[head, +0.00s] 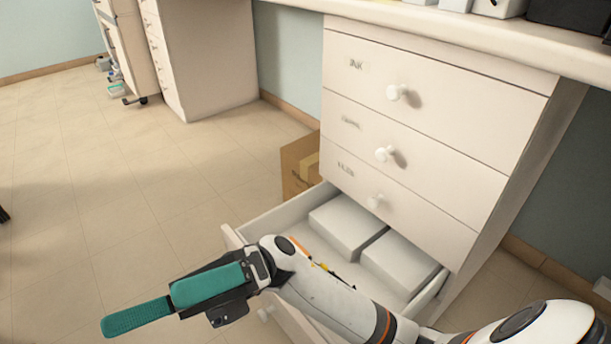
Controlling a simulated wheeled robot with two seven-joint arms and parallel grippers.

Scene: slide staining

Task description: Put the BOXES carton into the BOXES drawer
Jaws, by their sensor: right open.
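The lowest drawer (258,217) of the white cabinet is pulled open; no label on it is readable. Two plain white cartons (348,222) lie side by side inside it, toward the back and right. Their labels cannot be read. A brown cardboard carton (291,166) stands on the floor behind the drawer's left side, partly hidden by the cabinet; its print is unreadable. My right gripper (165,304), with teal finger pads, is open. It appears in front and left of the open drawer, with nothing visible in it. My right forearm hides part of the drawer. My left gripper is out of view.
Three shut drawers with round white knobs (394,92) sit above the open one. The worktop (460,30) overhangs them. Another drawer unit (205,60) and a wheeled cart (128,45) stand at the back left. The tiled floor (100,190) on the left is largely clear.

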